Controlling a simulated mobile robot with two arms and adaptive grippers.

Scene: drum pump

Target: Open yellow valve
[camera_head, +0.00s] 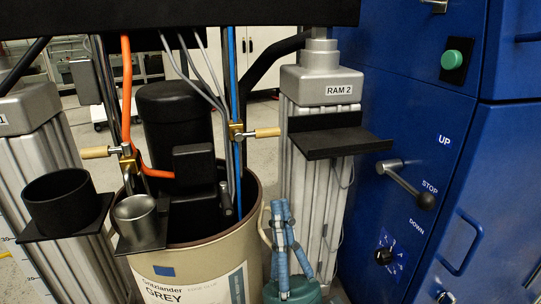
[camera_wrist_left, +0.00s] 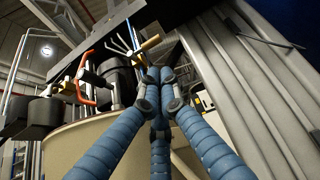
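Two small brass valves with yellowish handles sit by the drum. The right valve (camera_head: 262,133) is on the blue pipe and its handle points right, roughly level. The left valve (camera_head: 100,152) is by the orange hose and its handle points left. My left gripper (camera_head: 280,208) has blue ribbed fingers and is below the right valve, apart from it, at the drum's right side. In the left wrist view the fingertips (camera_wrist_left: 154,82) come together with nothing seen between them, and a yellow handle (camera_wrist_left: 151,42) shows just above them. My right gripper is not in view.
The tan drum (camera_head: 195,258) holds a black pump. The RAM 2 column (camera_head: 303,180) with a black ledge (camera_head: 335,140) stands right of the valve. A blue cabinet (camera_head: 410,130) with a lever is at the far right.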

